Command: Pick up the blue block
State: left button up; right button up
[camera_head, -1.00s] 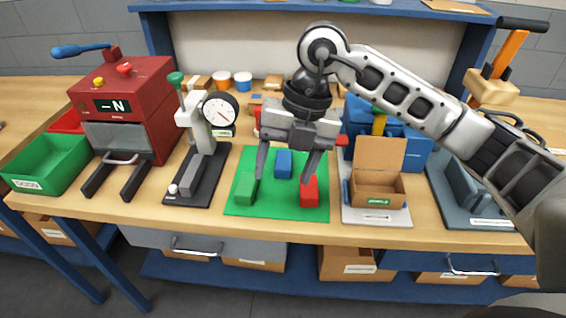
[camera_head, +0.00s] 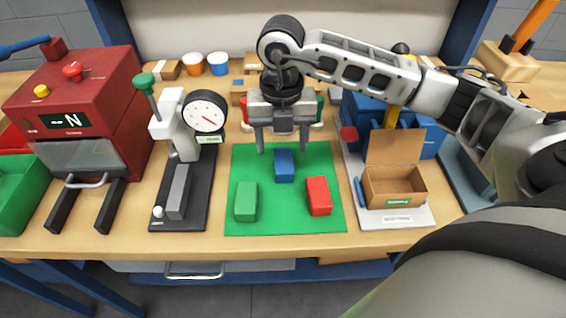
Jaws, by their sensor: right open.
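The blue block (camera_head: 284,166) stands on the green mat (camera_head: 284,219), toward its back. A green block (camera_head: 246,201) is at the mat's front left and a red block (camera_head: 318,196) at its front right. My right gripper (camera_head: 282,148) is open and points down, its two fingers in line with the blue block's left and right sides in the picture. Its fingertips are near the block's top. I cannot tell whether they touch it. My left gripper is out of view.
A dial gauge stand (camera_head: 177,190) is left of the mat, with a red machine (camera_head: 80,105) beyond it. An open cardboard box (camera_head: 395,187) sits right of the mat. Cups (camera_head: 217,64) and small boxes line the back. The mat's front is clear between the green and red blocks.

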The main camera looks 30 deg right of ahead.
aim_at(284, 162)
jog(key=shift+f, duration=0.85)
jog(key=shift+f+b, duration=0.3)
jog(key=shift+b, duration=0.05)
jog(key=shift+d+f, duration=0.1)
jog(key=shift+f, duration=0.2)
jog(key=f+b, duration=0.3)
jog(key=f, duration=0.1)
jog(key=shift+w+d, duration=0.2)
jog(key=shift+d, duration=0.1)
jog(key=shift+f+b, duration=0.25)
jog(key=shift+b, duration=0.1)
jog(key=shift+r, duration=0.1)
jog(key=shift+c, duration=0.6)
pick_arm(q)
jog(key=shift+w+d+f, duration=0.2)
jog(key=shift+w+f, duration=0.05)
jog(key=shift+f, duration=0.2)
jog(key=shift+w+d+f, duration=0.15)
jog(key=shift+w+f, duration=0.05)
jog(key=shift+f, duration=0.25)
pick_arm(e)
jog(key=c, duration=1)
